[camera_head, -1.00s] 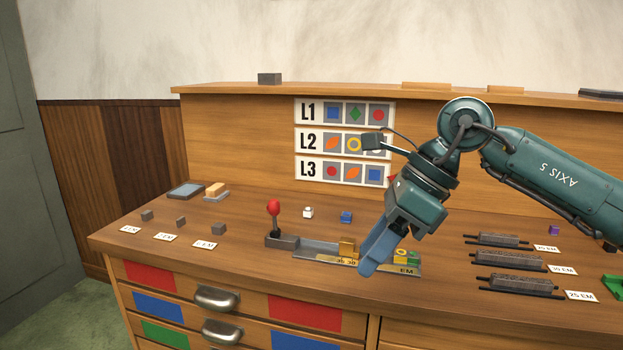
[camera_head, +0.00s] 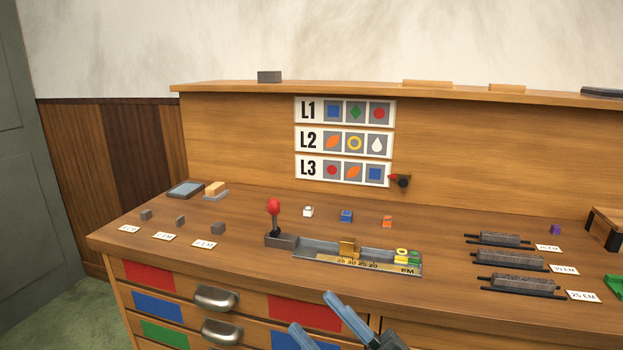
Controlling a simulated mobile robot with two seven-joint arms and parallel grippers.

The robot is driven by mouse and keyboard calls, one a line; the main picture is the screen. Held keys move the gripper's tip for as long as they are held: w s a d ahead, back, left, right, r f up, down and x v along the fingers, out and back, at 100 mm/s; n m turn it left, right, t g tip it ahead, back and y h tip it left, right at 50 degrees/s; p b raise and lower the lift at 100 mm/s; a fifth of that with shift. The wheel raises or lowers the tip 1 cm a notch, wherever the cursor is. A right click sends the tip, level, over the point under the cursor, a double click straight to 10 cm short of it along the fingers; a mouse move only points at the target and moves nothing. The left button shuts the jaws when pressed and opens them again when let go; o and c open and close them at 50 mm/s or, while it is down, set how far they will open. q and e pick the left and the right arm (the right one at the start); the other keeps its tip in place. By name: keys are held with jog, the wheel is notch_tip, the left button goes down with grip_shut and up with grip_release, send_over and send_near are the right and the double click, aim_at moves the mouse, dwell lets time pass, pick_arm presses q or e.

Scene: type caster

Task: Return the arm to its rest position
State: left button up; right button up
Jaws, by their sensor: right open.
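My right gripper (camera_head: 318,312) shows at the bottom middle of the head view. Its two blue fingers are apart, with nothing seen between them. It is low, in front of the drawer fronts and the bench's front edge, apart from the things on the bench. The rest of my right arm is out of the picture, and my left gripper is not in view. The grey composing tray (camera_head: 315,252) with its brass slider (camera_head: 347,246) and red-knobbed lever (camera_head: 274,210) lies on the bench. Yellow and green type pieces (camera_head: 405,256) sit at its right end.
White (camera_head: 308,212), blue (camera_head: 346,216) and orange (camera_head: 387,222) blocks stand behind the tray. Dark slotted holders (camera_head: 515,285) are at right. Small grey blocks (camera_head: 180,221) are at left. The L1 to L3 sign (camera_head: 344,142) hangs on the backboard.

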jog(key=s+d+f+m+h, duration=0.3)
jog(key=d+f+m+h, duration=0.15)
jog(key=f+m, duration=0.2)
jog(key=s+d+f+m+g+h, duration=0.1)
jog(key=s+d+f+m+h, duration=0.3)
jog(key=f+m+h, duration=0.3)
jog(key=s+d+f+m+h, duration=0.35)
jog(key=f+m+h, duration=0.2)
jog(key=f, duration=0.35)
pick_arm(q)
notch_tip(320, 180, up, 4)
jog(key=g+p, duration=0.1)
jog(key=p, duration=0.6)
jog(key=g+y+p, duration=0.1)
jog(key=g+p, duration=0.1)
jog(key=p, duration=0.6)
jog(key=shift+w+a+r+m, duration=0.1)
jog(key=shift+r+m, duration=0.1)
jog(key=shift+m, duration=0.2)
pick_arm(e)
jog(key=r+g, duration=0.1)
jog(key=r, duration=0.2)
jog(key=w+r+g, duration=0.1)
jog(key=shift+d+r+n+g, duration=0.3)
jog(key=shift+d, duration=0.05)
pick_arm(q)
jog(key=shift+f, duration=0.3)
pick_arm(e)
jog(key=shift+f, duration=0.3)
